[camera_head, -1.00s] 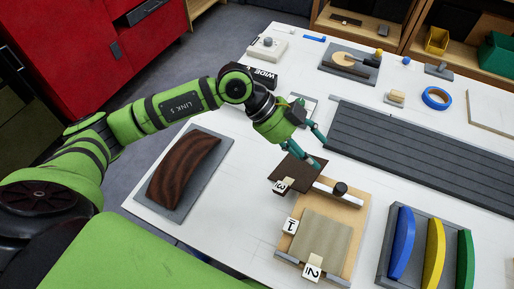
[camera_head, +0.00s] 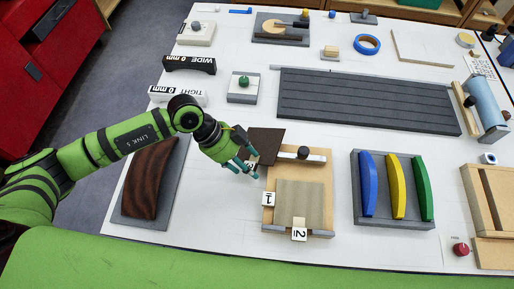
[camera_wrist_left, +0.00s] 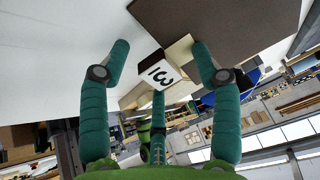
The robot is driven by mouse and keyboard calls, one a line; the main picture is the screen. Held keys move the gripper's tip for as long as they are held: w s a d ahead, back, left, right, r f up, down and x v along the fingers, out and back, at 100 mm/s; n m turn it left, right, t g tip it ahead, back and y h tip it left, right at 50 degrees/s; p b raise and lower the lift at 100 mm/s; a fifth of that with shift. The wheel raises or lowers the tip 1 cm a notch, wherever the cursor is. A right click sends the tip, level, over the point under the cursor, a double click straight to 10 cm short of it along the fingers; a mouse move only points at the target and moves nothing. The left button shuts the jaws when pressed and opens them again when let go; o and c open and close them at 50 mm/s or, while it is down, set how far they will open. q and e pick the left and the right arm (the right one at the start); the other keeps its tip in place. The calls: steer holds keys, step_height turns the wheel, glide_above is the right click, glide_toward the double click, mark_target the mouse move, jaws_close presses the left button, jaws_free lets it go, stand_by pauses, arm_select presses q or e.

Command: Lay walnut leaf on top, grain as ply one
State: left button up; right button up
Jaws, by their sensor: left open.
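The dark brown walnut leaf (camera_head: 268,141) lies at the far left corner of the wooden board (camera_head: 320,167), its edge reaching past the board. A white tab marked 3 (camera_wrist_left: 159,73) is at its edge. A pale leaf (camera_head: 303,191) with tab 2 (camera_head: 299,234) lies on the board; tab 1 (camera_head: 268,199) is at its left. My left gripper (camera_head: 246,171) is open beside the walnut leaf's tab. In the left wrist view its fingers (camera_wrist_left: 161,47) stand on either side of tab 3, apart from each other. My right gripper is not in view.
A curved dark wood piece (camera_head: 150,179) lies on a grey board at left. A rack with blue, yellow and green curved pieces (camera_head: 397,187) stands right of the board. A long dark slatted panel (camera_head: 370,101) lies behind. White table is bare between them.

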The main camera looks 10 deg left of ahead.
arm_select(q)
steer(key=c, duration=1.1)
steer(key=shift+r, duration=0.1)
steer(key=shift+c, duration=0.2)
